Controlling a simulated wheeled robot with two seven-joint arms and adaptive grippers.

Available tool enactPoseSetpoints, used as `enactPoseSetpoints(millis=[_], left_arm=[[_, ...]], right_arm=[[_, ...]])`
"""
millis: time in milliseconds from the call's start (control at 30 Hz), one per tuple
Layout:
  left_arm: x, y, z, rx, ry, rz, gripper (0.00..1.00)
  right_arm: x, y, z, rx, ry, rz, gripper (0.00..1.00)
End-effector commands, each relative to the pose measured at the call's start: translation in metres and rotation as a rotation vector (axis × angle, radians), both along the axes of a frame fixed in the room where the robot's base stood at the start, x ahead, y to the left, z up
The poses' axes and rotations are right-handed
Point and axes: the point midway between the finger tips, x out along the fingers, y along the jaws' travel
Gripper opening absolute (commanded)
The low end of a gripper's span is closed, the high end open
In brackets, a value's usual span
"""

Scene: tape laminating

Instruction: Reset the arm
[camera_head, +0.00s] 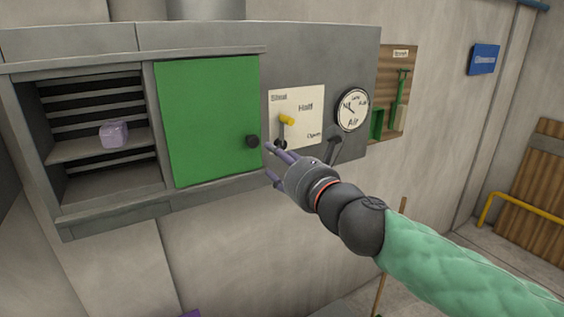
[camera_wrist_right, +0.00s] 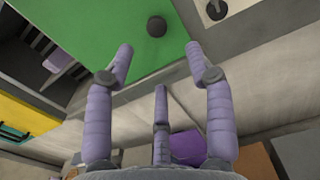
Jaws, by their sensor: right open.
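My right gripper (camera_head: 270,163) is open in front of the wall cabinet, just below and right of the black knob (camera_head: 252,141) on the green door (camera_head: 206,115). Its fingers look empty and apart from the knob. In the right wrist view the spread fingers (camera_wrist_right: 160,62) stand below the knob (camera_wrist_right: 156,26), with the green door (camera_wrist_right: 110,40) behind. My right arm, in a green quilted sleeve, reaches in from the lower right. My left gripper is not in view.
A pale purple block (camera_head: 114,134) sits on a shelf in the cabinet's open left part. A yellow-handled lever (camera_head: 287,119) on a white label plate and a round gauge (camera_head: 352,109) are right of the door. A yellow rail (camera_head: 520,202) stands far right.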

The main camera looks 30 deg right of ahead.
Motion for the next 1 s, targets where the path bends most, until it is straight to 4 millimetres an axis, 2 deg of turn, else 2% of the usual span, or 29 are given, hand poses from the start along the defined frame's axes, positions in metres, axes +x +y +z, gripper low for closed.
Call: enactPoseSetpoints(millis=[567, 667, 767, 833, 867, 1000], left_arm=[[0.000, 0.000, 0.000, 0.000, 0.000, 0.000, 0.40], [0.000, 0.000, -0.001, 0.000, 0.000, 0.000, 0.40], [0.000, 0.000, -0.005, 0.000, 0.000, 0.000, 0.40], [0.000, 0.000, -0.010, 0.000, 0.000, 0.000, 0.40], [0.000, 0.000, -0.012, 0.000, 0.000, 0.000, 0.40], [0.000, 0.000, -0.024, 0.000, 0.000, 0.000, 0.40]], right_arm=[[-0.003, 0.000, 0.000, 0.000, 0.000, 0.000, 0.54], [0.000, 0.001, -0.006, -0.014, 0.010, 0.000, 0.54], [0.014, 0.005, -0.030, -0.081, 0.052, 0.005, 0.54], [0.029, 0.010, -0.060, -0.168, 0.105, 0.013, 0.54], [0.036, 0.013, -0.076, -0.215, 0.130, 0.019, 0.54], [0.069, 0.026, -0.162, -0.465, 0.264, 0.075, 0.54]])
